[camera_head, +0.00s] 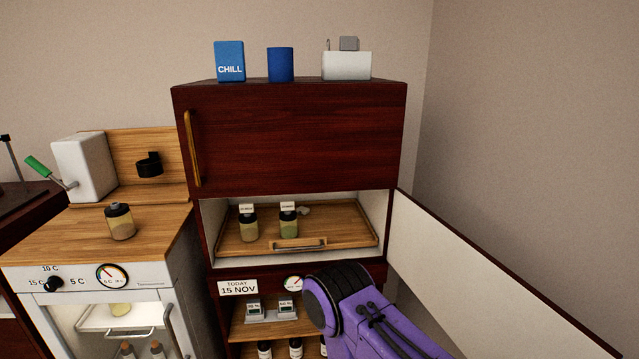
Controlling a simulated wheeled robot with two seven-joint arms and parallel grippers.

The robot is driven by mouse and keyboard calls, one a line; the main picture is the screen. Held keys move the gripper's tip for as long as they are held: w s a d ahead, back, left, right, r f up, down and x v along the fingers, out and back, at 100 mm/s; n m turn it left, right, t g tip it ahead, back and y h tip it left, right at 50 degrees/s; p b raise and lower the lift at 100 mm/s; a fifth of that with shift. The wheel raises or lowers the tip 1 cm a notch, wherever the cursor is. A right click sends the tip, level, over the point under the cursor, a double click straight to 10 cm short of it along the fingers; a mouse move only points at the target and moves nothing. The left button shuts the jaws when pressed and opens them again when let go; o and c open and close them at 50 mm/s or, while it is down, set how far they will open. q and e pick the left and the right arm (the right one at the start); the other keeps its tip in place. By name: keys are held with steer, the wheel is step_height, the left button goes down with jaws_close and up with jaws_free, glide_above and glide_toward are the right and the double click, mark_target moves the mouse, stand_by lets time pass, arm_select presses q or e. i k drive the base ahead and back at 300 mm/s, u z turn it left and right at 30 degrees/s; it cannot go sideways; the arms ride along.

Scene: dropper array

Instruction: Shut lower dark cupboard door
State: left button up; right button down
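The dark cupboard (203,250) stands in the middle. Its lower door (460,262) is open, hinged at the compartment's right side and swung out toward me at the lower right. The door's white inner face and dark top edge show, and its free end runs out of the picture. The upper door (295,140) is shut, with a brass handle (192,148) at its left. A purple arm link (375,325) of mine comes in from the bottom, left of the open door. Neither gripper shows.
The open compartment holds a wooden tray (345,220) with two jars. A shelf below holds small devices and bottles. At the left stands a white cooler (138,283) with a wooden top and a jar (120,221). A plain wall (540,130) is at the right.

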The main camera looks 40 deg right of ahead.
mark_target(486, 310)
steer(key=u, duration=0.15)
steer(key=k, duration=0.1)
steer(key=z, duration=1.15)
steer(key=i, duration=0.45)
steer(key=u, duration=0.05)
steer(key=k, duration=0.5)
steer(key=u, duration=1.25)
steer(key=i, duration=0.65)
steer(key=z, duration=3.15)
steer(key=i, duration=0.5)
steer(key=u, duration=0.5)
